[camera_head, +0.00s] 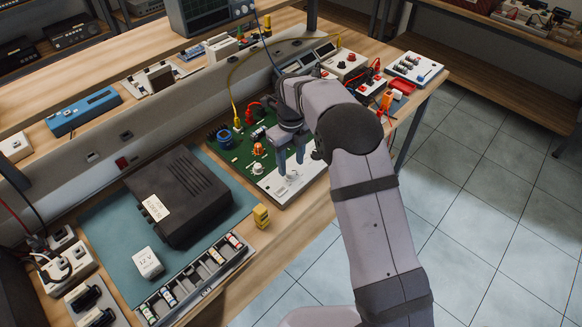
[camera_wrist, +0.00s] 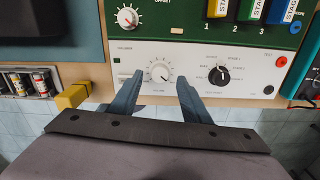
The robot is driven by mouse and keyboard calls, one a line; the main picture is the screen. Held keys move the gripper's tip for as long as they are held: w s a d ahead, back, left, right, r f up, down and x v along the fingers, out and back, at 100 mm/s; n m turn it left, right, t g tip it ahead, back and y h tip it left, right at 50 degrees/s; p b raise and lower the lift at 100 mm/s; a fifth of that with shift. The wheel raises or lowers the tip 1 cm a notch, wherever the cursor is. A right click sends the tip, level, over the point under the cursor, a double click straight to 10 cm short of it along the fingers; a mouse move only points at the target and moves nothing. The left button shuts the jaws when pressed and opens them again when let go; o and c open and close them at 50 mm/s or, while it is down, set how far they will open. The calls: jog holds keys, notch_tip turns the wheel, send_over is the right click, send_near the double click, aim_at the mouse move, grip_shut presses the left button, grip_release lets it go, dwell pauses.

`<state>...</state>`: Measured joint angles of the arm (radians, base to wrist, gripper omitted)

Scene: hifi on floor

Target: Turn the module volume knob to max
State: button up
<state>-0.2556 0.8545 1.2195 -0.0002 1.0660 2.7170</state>
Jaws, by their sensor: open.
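The module (camera_head: 238,152) is a green board with a white front panel (camera_wrist: 200,55), lying on the bench. The volume knob (camera_wrist: 162,72) is a small white dial ringed by scale marks, labelled VOLUME, on the panel in the wrist view. Its pointer setting is too small to read. My gripper (camera_head: 290,167) is open above the white panel. In the wrist view its two fingers (camera_wrist: 159,80) stand on either side of the knob, apparently without gripping it. In the head view I cannot make out the volume knob near the fingers.
A black selector knob (camera_wrist: 219,73) sits close right of my right finger. A white offset knob (camera_wrist: 128,17) is on the green part. A yellow block (camera_wrist: 73,97) lies left of the module. A black box (camera_head: 178,195) stands on the mat, and a battery tray (camera_head: 205,287) is in front.

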aim_at(293, 173)
jog(key=shift+r+b, duration=0.45)
jog(key=shift+r, duration=1.9)
jog(key=shift+s+d+r+n, duration=0.15)
jog(key=shift+s+d+n, duration=0.2)
jog(key=shift+n, duration=0.15)
jog(key=s+d+n, duration=0.4)
jog(key=s+n, duration=0.5)
jog(key=s+d+f+n, duration=0.1)
jog(key=s+d+n, duration=0.3)
jog(key=s+n, duration=0.5)
jog(key=s+d+f+n, duration=0.1)
jog(key=s+d+n, duration=0.3)
jog(key=s+n, duration=0.5)
jog(key=shift+s+d, duration=0.4)
jog(key=shift+s, duration=0.45)
